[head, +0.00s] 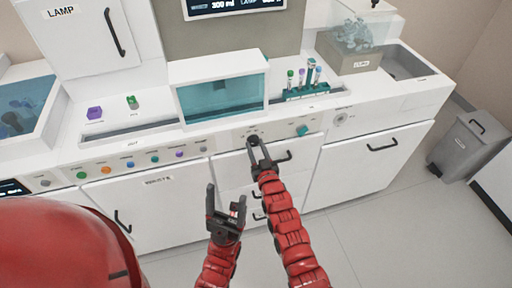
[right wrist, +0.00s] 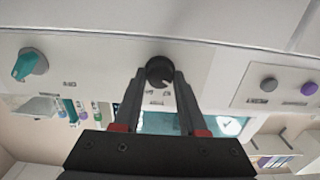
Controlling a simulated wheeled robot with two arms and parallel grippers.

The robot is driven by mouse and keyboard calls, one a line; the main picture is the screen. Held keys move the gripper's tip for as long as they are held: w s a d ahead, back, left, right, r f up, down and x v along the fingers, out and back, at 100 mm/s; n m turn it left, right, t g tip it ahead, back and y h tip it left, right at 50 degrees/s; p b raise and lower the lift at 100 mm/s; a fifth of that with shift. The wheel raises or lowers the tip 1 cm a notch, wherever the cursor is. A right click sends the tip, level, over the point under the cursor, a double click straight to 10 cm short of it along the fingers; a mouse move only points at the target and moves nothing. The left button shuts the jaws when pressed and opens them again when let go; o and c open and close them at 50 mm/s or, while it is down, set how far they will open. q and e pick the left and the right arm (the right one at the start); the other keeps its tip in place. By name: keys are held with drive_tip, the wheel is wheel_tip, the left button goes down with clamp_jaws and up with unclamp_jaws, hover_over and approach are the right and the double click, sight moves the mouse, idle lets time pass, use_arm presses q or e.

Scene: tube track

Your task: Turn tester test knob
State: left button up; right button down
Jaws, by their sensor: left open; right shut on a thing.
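A dark round knob (right wrist: 160,71) with a pale mark sits on the white front panel in the right wrist view. It lies between the fingertips of my right gripper (head: 257,147), which is shut on it. In the head view the fingers mostly cover the knob. Small labels beside the knob are too blurred to read. My left gripper (head: 226,207) is open and empty, pointing up in front of the lower cabinets, apart from the panel.
A teal knob (head: 302,130) is on the same panel to the right. Several coloured buttons (head: 130,161) line the panel at left. Drawer handles (head: 287,156) stick out below. A tube rack (head: 307,91) and a teal-windowed box (head: 222,97) stand on the counter.

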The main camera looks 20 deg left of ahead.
drive_tip(key=shift+f+m+b, duration=0.15)
drive_tip(key=shift+m+b, duration=0.35)
drive_tip(key=shift+b, duration=0.4)
drive_tip(key=m+b, duration=0.4)
drive_tip(key=shift+d+f+b, duration=0.1)
drive_tip(key=shift+f+b, duration=0.05)
drive_tip(key=shift+b, duration=0.15)
drive_tip(key=m+b, duration=0.2)
drive_tip(key=m, duration=0.1)
drive_tip(key=shift+m, duration=0.4)
drive_tip(key=m+b, duration=0.1)
drive_tip(key=m, duration=0.2)
drive_tip(key=shift+r, duration=0.2)
drive_tip(key=shift+r+m, duration=0.15)
drive_tip(key=shift+m, duration=1.75)
